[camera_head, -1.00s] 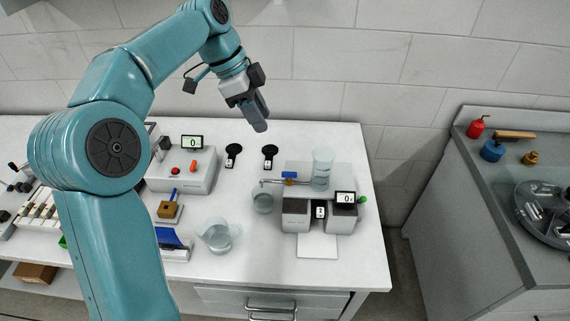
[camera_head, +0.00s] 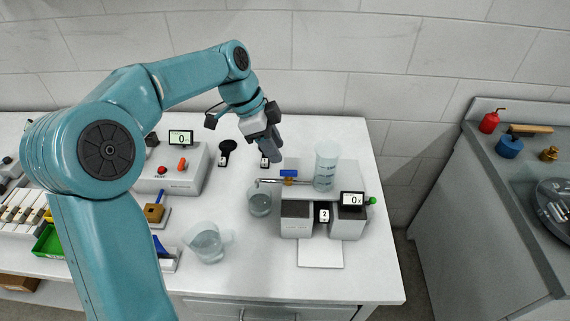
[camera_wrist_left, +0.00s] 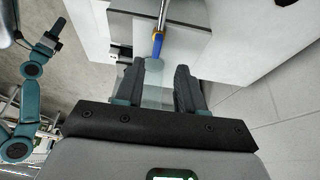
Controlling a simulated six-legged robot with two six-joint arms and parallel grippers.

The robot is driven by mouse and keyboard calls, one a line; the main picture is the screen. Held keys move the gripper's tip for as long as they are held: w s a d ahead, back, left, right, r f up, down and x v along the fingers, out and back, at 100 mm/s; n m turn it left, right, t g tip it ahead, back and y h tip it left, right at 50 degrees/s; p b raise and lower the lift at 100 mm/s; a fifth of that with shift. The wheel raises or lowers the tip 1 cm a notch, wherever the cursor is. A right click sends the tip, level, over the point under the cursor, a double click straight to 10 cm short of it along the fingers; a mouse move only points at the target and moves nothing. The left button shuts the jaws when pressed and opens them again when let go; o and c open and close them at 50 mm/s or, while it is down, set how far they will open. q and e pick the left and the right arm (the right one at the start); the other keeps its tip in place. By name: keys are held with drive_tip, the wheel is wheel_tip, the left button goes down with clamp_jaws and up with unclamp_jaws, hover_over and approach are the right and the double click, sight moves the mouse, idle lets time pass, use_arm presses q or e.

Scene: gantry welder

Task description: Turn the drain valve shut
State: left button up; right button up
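The drain valve has a blue handle (camera_head: 289,173) on a brass-coloured body (camera_head: 288,181), in line with a thin metal spout. The spout runs from a tall clear cylinder (camera_head: 326,167) to above a small beaker (camera_head: 260,203). My left gripper (camera_head: 276,150) is above and just behind the valve, pointing down, apart from it. In the left wrist view the left gripper's fingers (camera_wrist_left: 160,88) are spread. The blue handle (camera_wrist_left: 157,47) shows just beyond their tips, with a translucent shape between them. My right gripper (camera_wrist_left: 55,28) appears small at the left, its fingers unclear.
A grey unit with a display (camera_head: 352,199) stands below the cylinder. A glass jug (camera_head: 207,243) stands front left on the white bench. A control box (camera_head: 172,170) is further left. A grey side bench (camera_head: 480,215) stands right, across a gap.

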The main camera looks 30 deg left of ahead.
sight(289, 171)
use_arm(q)
drive_tip(key=x, duration=0.6)
drive_tip(key=shift+w+d+f, duration=0.1)
drive_tip(key=shift+d+f, duration=0.15)
drive_tip(key=shift+d, duration=0.05)
drive_tip(key=shift+s+d+r, duration=0.1)
drive_tip(key=shift+s+r, duration=0.1)
drive_tip(key=shift+s, duration=0.1)
drive_tip(key=shift+w+f, duration=0.1)
drive_tip(key=shift+w, duration=0.05)
clamp_jaws()
